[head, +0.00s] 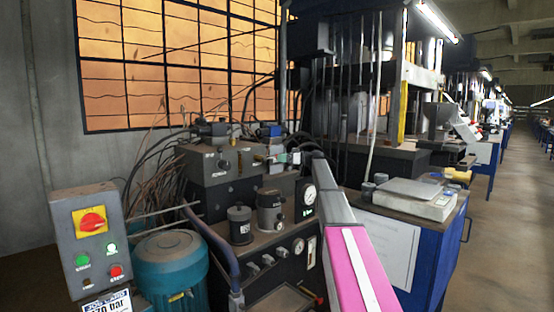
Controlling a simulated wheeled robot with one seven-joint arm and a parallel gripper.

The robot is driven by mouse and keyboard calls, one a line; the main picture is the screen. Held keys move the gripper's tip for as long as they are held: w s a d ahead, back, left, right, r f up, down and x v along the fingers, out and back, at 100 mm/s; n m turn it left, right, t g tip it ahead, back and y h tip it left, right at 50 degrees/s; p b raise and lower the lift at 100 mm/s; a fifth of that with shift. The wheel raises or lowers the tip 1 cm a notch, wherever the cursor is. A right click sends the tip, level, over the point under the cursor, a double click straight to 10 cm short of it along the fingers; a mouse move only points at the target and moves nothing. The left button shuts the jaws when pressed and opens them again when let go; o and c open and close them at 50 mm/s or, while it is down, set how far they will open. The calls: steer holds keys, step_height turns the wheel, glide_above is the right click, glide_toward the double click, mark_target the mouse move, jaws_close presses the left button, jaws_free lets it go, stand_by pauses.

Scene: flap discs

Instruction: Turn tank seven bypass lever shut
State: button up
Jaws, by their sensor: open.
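A dark hydraulic power unit (212,205) stands at centre, with valve blocks and hoses on top. A small brass-coloured fitting with a reddish part (259,158) is on its upper right; it may be the bypass lever, but its shape and position are too small to tell. No tank number is readable. My pink and grey arm rises from the bottom right. What appears to be my gripper (287,157) is at the arm's far end, just right of the fitting, open. I cannot tell whether it touches anything. My arm hides part of the unit's right side.
A grey control box (92,240) with a red rotary switch and a teal motor (170,268) stand at left. A round gauge (309,195) is beside my arm. A blue cabinet (430,250) carries a scale (408,198). The aisle floor at right is clear.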

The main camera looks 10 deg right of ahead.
steer(key=shift+x, duration=1.55)
steer(key=c, duration=1.3)
steer(key=shift+r, duration=0.15)
steer(key=shift+s+a+r+n+t+h, duration=0.5)
steer(key=shift+s+a+r+n+h, duration=0.5)
steer(key=shift+n+h, duration=0.8)
steer(key=shift+s+a+r+n+t+h, duration=0.55)
steer(key=shift+a+r+n+h, duration=0.7)
steer(key=shift+r+n+h, duration=0.55)
steer(key=shift+s+a+r+n+t+h, duration=0.45)
steer(key=shift+s+a+r+n+h, duration=0.35)
steer(key=shift+a+r+n+h, duration=0.9)
steer(key=shift+d+f+n, duration=0.4)
steer(key=shift+d+f, duration=0.15)
steer(key=shift+f, duration=0.1)
